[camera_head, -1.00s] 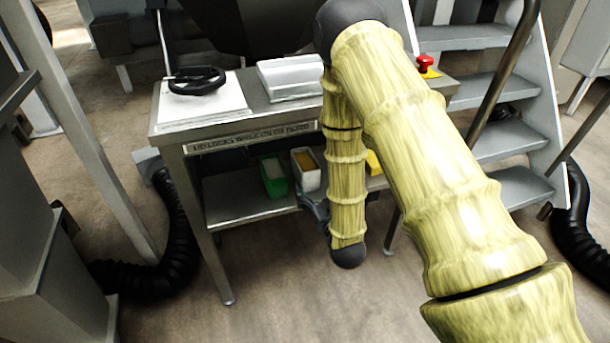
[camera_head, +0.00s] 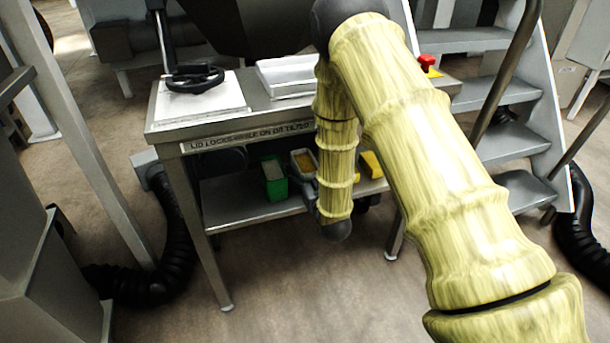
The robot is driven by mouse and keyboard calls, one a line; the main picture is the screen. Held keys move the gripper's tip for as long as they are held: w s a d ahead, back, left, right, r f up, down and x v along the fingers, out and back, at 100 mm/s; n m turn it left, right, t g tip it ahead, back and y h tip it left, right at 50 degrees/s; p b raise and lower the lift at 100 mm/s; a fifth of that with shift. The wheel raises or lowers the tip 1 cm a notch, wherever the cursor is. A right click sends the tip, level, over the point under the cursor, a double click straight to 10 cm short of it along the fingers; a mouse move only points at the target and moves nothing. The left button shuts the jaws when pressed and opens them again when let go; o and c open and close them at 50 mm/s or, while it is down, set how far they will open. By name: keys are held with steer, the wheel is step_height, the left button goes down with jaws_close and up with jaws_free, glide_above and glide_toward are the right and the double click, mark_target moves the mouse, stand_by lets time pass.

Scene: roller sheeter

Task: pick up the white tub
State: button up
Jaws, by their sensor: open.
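The white tub (camera_head: 296,161), with brownish contents, stands on the lower shelf of the metal table, just right of a green tub (camera_head: 274,180). My forearm covers its right side. A small dark part of my gripper (camera_head: 311,194) shows beside my bamboo-like wrist link, low in front of the white tub. Most of the gripper and its fingertips are hidden behind the arm. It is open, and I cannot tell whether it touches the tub.
A yellow tub (camera_head: 371,164) stands right of my arm. The table top (camera_head: 215,133) overhangs the shelf (camera_head: 235,211). On top are a white tray (camera_head: 288,76) and a black handwheel (camera_head: 195,79). Steps (camera_head: 505,140) stand at right, a black hose (camera_head: 178,250) at left.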

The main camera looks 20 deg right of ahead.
mark_target(300, 151)
steer(key=c, duration=1.2)
steer(key=shift+r+p, duration=0.3)
steer(key=shift+r, duration=0.2)
step_height(300, 151, up, 3)
steer(key=shift+f+p, duration=0.2)
steer(key=shift+p, duration=0.4)
steer(key=s+p, duration=0.1)
steer(key=s, duration=0.4)
steer(key=s+r+p, duration=0.1)
steer(key=s, duration=0.4)
steer(key=s+p, duration=0.1)
steer(key=s, duration=0.5)
steer(key=shift+d+r, duration=0.2)
